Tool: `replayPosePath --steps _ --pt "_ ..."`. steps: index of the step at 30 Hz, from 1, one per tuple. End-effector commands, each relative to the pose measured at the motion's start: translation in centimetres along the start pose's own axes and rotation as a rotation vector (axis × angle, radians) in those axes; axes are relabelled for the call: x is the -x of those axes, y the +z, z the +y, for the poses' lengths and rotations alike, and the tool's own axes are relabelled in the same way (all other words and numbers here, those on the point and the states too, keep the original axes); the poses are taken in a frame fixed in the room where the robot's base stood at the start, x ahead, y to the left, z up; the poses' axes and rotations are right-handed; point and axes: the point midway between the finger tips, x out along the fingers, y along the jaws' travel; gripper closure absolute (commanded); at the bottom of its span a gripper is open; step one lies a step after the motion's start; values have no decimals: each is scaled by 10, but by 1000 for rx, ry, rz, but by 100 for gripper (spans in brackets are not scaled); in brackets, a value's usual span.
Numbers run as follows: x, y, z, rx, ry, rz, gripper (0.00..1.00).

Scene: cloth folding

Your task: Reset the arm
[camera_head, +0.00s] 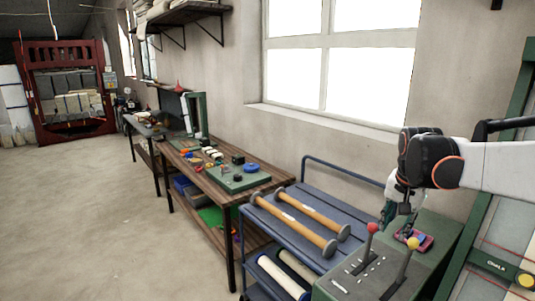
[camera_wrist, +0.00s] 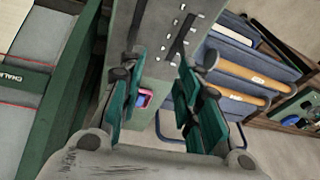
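My gripper (camera_head: 392,213) hangs at the right of the head view, above the back of a green control cabinet (camera_head: 448,232). My white and black arm reaches in from the right edge. In the wrist view my gripper (camera_wrist: 155,82) has its green fingers spread apart, with nothing held between them. A small pink and blue item (camera_head: 424,241) lies on the cabinet top below and right of the fingers. It shows between the fingers in the wrist view (camera_wrist: 145,98). I cannot tell exactly what it is.
Red (camera_head: 372,228) and yellow (camera_head: 412,243) lever knobs stand up from the cabinet near my gripper. A blue cart (camera_head: 325,200) with wooden rollers stands to the left, before a wooden workbench (camera_head: 205,180). A green frame (camera_head: 512,115) stands at the right. The floor at left is clear.

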Motion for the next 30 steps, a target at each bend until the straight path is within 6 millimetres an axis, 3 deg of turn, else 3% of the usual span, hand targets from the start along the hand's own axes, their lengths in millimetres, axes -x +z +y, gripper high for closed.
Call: replayPosePath --steps 1,6,12,24,30 --pt "8 17 -6 56 -22 31 68" --pt "30 63 -19 232 -88 136 68" --pt "40 124 -3 386 -139 202 68" --pt "16 239 47 643 -210 296 68" --pt "2 268 61 715 -227 327 68"
